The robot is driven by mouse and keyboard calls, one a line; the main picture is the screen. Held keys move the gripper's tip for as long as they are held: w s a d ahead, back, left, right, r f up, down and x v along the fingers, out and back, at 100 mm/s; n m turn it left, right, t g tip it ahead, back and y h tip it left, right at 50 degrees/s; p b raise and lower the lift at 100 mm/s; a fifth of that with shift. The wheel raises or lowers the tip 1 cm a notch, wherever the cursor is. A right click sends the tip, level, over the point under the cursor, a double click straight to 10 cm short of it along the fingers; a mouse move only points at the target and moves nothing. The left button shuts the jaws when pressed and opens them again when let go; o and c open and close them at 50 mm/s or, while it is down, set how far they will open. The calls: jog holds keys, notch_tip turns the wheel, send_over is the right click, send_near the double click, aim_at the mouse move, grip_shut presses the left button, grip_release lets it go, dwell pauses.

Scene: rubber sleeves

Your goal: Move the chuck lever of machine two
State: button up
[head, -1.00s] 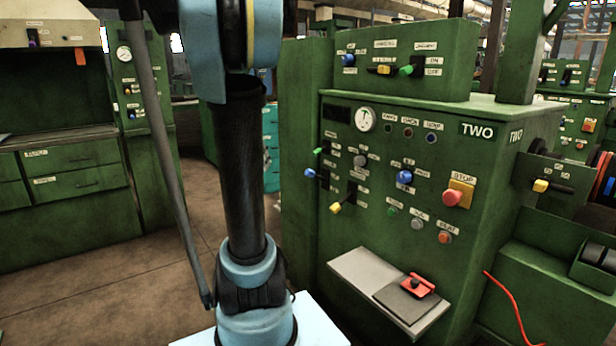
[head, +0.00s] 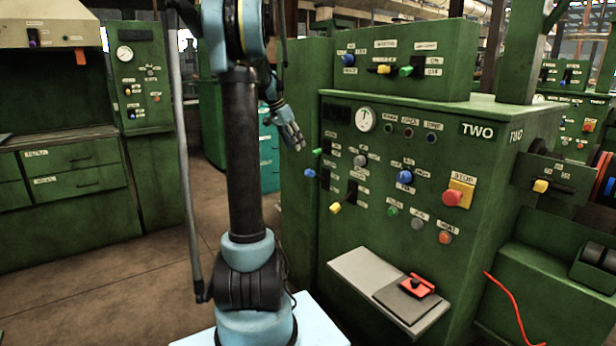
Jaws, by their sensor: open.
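Machine two is the green cabinet with the "TWO" sign (head: 478,130) in the head view. Its front has a green-tipped lever (head: 317,152), a blue-tipped lever (head: 310,173) and a yellow-tipped lever (head: 336,207) near the left edge. A yellow-tipped lever (head: 541,186) sits on the right side, by the round parts. The small labels are too blurred to tell which is the chuck lever. My gripper (head: 295,140) is open and empty, left of the panel, just up and left of the green- and blue-tipped levers. It appears apart from them.
The front also has a red stop button (head: 452,197) on a yellow plate and a blue knob (head: 404,176). A grey shelf (head: 358,268) with a red-handled piece (head: 417,285) juts out below. An orange cable (head: 505,300) hangs right. Brown floor (head: 120,285) is open at left.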

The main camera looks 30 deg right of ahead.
aim_at(307, 172)
jog(key=x, duration=1.5)
jog(key=shift+f, duration=0.45)
